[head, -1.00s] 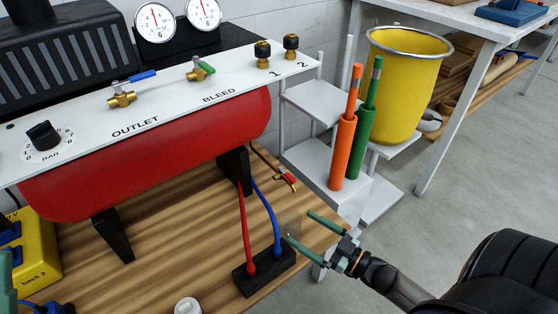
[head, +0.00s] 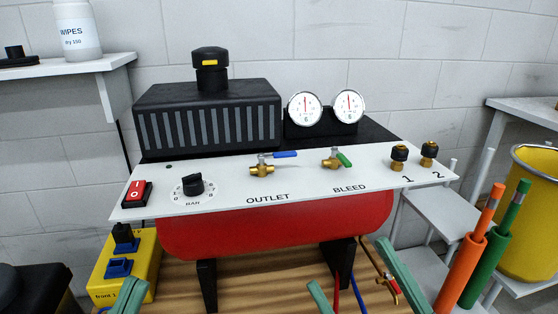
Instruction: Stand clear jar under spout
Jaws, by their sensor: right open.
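No clear jar can be made out in the head view now, and no part is plainly a spout. Brass valves sit on the white panel (head: 225,205): the OUTLET valve (head: 262,170) with a blue lever and the BLEED valve (head: 332,161) with a green lever. My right gripper (head: 347,264) shows as two teal fingers spread wide at the bottom edge, in front of the red tank (head: 285,232) and its black leg. Nothing is visibly held between them. My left gripper (head: 131,295) shows only a teal fingertip part at the lower left, mostly cut off by the frame.
A yellow box (head: 145,262) with sockets stands left of the tank. Orange (head: 462,268) and green (head: 486,270) tubes and a yellow bin (head: 530,235) stand at the right. Two gauges (head: 325,110) stand behind the panel. Little bare wooden bench (head: 255,285) shows.

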